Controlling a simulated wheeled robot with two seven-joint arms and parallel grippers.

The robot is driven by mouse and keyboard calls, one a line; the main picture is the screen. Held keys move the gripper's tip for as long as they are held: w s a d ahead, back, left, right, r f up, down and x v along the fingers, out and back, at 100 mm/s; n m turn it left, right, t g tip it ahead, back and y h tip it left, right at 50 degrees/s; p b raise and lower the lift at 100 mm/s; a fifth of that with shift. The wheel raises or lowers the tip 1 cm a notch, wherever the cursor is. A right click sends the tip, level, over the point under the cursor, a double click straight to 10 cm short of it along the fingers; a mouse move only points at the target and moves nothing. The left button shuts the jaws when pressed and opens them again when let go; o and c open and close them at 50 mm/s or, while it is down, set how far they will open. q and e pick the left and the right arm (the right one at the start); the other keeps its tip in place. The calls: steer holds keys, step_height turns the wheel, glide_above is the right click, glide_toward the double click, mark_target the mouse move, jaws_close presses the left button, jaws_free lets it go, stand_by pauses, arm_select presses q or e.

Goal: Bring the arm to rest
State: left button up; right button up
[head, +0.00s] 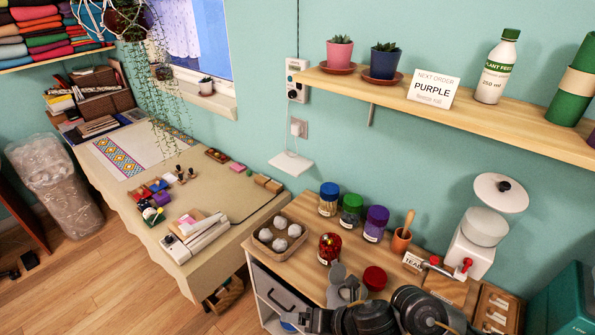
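My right arm (420,308) comes in at the bottom edge, dark and jointed, over the front of the wooden counter (308,218). Pale grey finger-like parts, which look like my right gripper (345,284), are beside a red lid (374,278). I cannot tell whether they are open or shut, or whether they touch the lid. An open-looking jar with red contents (330,249) stands just behind them. My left gripper is not in view.
Jars with blue (328,199), green (350,212) and purple (376,223) lids stand behind. A tray of pale balls (280,237) is left, a grinder-like white device (477,236) right. A shelf (460,107) overhangs the counter. The left table (230,200) has bare areas.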

steer(key=s+d+f+m+h, duration=0.25)
steer(key=s+d+m, duration=0.35)
steer(key=m, duration=0.5)
steer(key=s+d+f+m+g+h, duration=0.1)
steer(key=s+d+m+h, duration=0.25)
steer(key=d+m, duration=0.7)
steer(key=s+d+f+m+h, duration=0.15)
steer(key=s+d+m, duration=0.45)
steer(key=m, duration=0.7)
step_height(320, 180, down, 31)
steer(key=s+g+b, duration=0.1)
steer(key=b, duration=0.5)
steer(key=s+d+f+g+b, duration=0.1)
steer(key=s+f+b, duration=0.3)
steer(key=s+f, duration=1.2)
step_height(320, 180, down, 4)
steer(key=shift+s+d+f+g, duration=0.2)
steer(key=shift+s+d+g, duration=0.1)
steer(key=shift+d, duration=0.4)
